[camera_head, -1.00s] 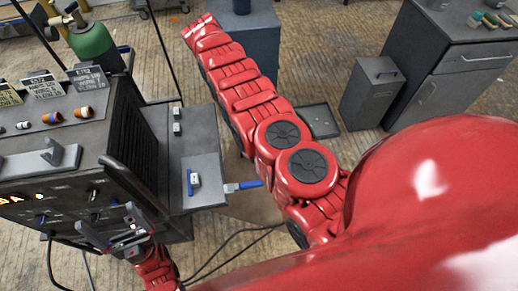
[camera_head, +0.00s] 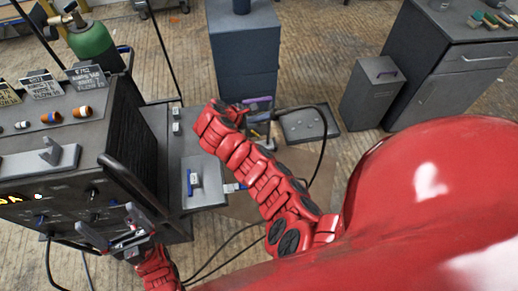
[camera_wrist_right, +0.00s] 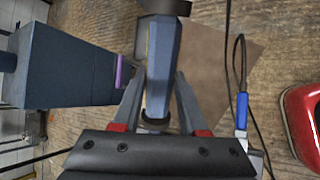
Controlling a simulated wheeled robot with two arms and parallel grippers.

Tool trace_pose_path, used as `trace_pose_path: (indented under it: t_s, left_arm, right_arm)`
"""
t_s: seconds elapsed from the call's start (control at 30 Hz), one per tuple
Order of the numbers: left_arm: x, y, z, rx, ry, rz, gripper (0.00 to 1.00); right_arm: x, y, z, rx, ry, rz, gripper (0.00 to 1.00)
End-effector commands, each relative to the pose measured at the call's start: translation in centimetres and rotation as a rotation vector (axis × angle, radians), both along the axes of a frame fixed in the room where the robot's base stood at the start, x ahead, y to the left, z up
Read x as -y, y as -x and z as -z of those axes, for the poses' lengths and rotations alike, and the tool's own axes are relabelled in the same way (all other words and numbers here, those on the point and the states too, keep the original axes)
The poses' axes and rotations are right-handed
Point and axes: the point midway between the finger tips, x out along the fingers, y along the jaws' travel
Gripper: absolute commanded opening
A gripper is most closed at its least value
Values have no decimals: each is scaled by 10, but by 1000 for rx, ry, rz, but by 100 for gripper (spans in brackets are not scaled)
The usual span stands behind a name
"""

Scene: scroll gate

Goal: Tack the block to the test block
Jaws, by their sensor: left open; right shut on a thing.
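My right gripper (camera_wrist_right: 157,118) is shut on a blue-grey tool with a dark end (camera_wrist_right: 163,60), perhaps a torch; in the head view it is small and partly hidden by my arm. My left gripper (camera_head: 118,232) is open and empty, in front of the machine's front panel. Two small pale blocks (camera_head: 176,120) sit on the grey side shelf (camera_head: 203,145); I cannot tell whether either is the block or the test block. A blue and white piece (camera_head: 193,182) lies nearer on that shelf. My right arm hides part of the area beyond it.
A dark machine (camera_head: 125,130) with knobs and orange cups stands at left, a green cylinder (camera_head: 92,45) behind it. A blue-grey cabinet (camera_head: 243,55) stands beyond my right gripper. A blue-handled cable end (camera_wrist_right: 242,110) hangs at right in the wrist view. Dark cables cross the floor.

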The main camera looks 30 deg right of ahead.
Motion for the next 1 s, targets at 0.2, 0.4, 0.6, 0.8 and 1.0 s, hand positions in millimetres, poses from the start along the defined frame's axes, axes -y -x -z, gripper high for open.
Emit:
trace_pose_path:
  t_s: [0.2,0.4,0.6,0.8,1.0]
  left_arm:
    - [0,0,2,0,0,0,100]
    - [0,0,3,0,0,0,100]
    - [0,0,5,0,0,0,100]
    - [0,0,17,0,0,0,100]
    - [0,0,38,0,0,0,100]
  right_arm:
    - [-7,35,36,34,97,-213,0]
    - [-16,63,59,81,152,-362,0]
    - [-20,77,71,104,175,-422,0]
    - [-30,75,81,111,177,-429,0]
    - [-48,69,96,111,175,-430,0]
